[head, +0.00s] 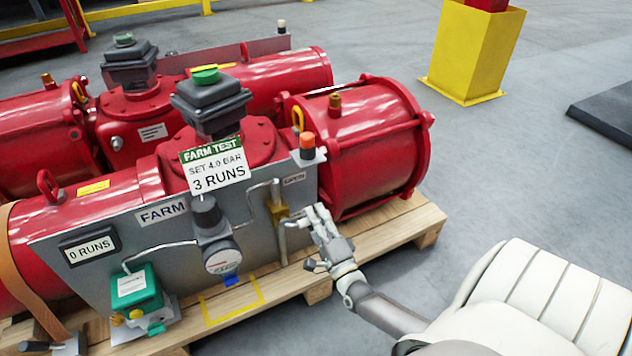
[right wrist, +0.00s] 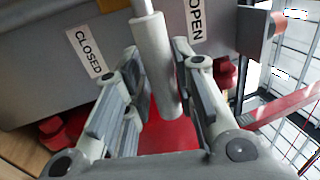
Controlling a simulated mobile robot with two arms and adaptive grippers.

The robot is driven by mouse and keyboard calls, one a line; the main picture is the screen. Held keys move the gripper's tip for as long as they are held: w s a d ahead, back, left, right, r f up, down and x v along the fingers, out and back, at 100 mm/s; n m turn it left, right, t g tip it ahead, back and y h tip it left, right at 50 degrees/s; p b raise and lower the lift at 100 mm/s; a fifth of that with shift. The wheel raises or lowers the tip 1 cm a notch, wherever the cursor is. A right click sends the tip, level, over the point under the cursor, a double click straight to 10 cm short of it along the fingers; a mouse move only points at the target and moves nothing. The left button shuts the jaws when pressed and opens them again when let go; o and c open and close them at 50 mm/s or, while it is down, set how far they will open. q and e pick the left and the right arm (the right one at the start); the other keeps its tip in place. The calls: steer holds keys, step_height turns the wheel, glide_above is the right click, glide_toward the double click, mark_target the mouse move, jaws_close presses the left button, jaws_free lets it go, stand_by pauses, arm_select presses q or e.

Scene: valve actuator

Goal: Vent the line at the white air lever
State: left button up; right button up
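The white air lever (right wrist: 155,65) is a pale cylindrical handle in the right wrist view, lying between the CLOSED label (right wrist: 84,54) and the OPEN label (right wrist: 196,20). My right gripper (right wrist: 156,65) has its two fingers parted, one on each side of the lever. Narrow gaps seem to show beside the handle, and firm contact cannot be made out. In the head view my right gripper (head: 312,215) is at the right end of the grey panel (head: 190,235), beside the brass valve (head: 278,210). My left gripper is not in view.
Red actuators (head: 375,140) stand on a wooden pallet (head: 400,228). The panel carries a gauge (head: 222,261), a green box (head: 135,290), a 0 RUNS display (head: 89,247) and an orange-topped post (head: 307,145). Open floor lies to the right, with a yellow bollard (head: 472,50) behind.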

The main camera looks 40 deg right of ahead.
steer(key=shift+o, duration=0.9)
steer(key=v, duration=1.2)
